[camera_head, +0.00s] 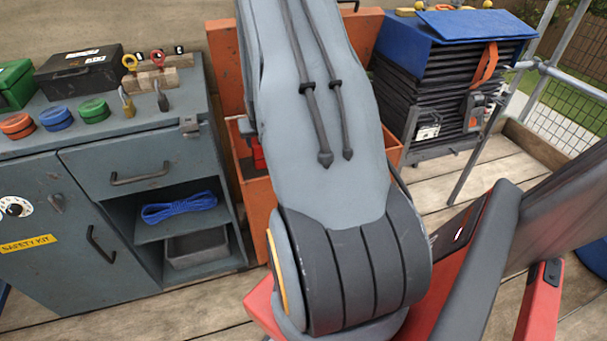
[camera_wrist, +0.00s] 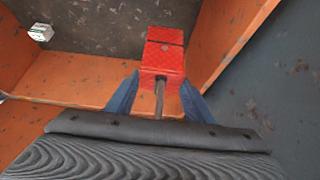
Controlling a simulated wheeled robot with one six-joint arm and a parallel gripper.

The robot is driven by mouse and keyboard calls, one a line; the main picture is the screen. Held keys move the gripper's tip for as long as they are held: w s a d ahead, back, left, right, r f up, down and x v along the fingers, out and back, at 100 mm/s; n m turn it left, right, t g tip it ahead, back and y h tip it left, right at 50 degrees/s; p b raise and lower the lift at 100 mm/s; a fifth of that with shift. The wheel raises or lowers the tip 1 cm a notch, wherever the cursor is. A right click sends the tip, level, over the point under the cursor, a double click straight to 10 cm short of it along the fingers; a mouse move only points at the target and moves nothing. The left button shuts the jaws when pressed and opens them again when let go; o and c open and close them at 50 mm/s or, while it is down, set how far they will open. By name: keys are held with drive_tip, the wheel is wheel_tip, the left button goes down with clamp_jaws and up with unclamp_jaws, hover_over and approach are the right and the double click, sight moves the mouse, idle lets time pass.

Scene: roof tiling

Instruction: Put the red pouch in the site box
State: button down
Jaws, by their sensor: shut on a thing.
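The red pouch (camera_wrist: 163,55) has a quilted surface and a dark line across it. It shows between and beyond the blue fingertips of my gripper (camera_wrist: 159,90) in the wrist view. My gripper is shut on it. In the head view a small red part of the pouch (camera_head: 258,152) shows beside my arm, within the orange site box (camera_head: 259,212). The box's orange walls (camera_wrist: 75,78) and dark floor surround the pouch in the wrist view. I cannot tell whether the pouch touches the floor. My arm hides most of the box and the gripper in the head view.
A small white item (camera_wrist: 40,32) lies in the box. A grey cabinet (camera_head: 100,200) with padlocks and coloured tins on top stands close on the left. Black stacked material under a blue cover (camera_head: 470,25) stands on the right.

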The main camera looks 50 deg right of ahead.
sight(262, 167)
drive_tip(key=f, duration=0.5)
drive_tip(key=f+b, duration=0.1)
drive_tip(key=f, duration=0.2)
drive_tip(key=shift+w+a+f, duration=0.25)
drive_tip(key=shift+w+f, duration=0.05)
drive_tip(key=shift+w, duration=0.05)
drive_tip(key=shift+f, duration=1.9)
drive_tip(key=shift+f, duration=0.15)
drive_tip(key=c, duration=0.8)
unclamp_jaws()
drive_tip(key=shift+c, duration=0.2)
drive_tip(key=shift+s+r, duration=0.1)
drive_tip(key=shift+r, duration=0.1)
drive_tip(key=v, duration=1.1)
drive_tip(key=shift+s+a+r+p, duration=0.2)
drive_tip(key=shift+r+p, duration=0.1)
drive_tip(key=shift+p, duration=0.1)
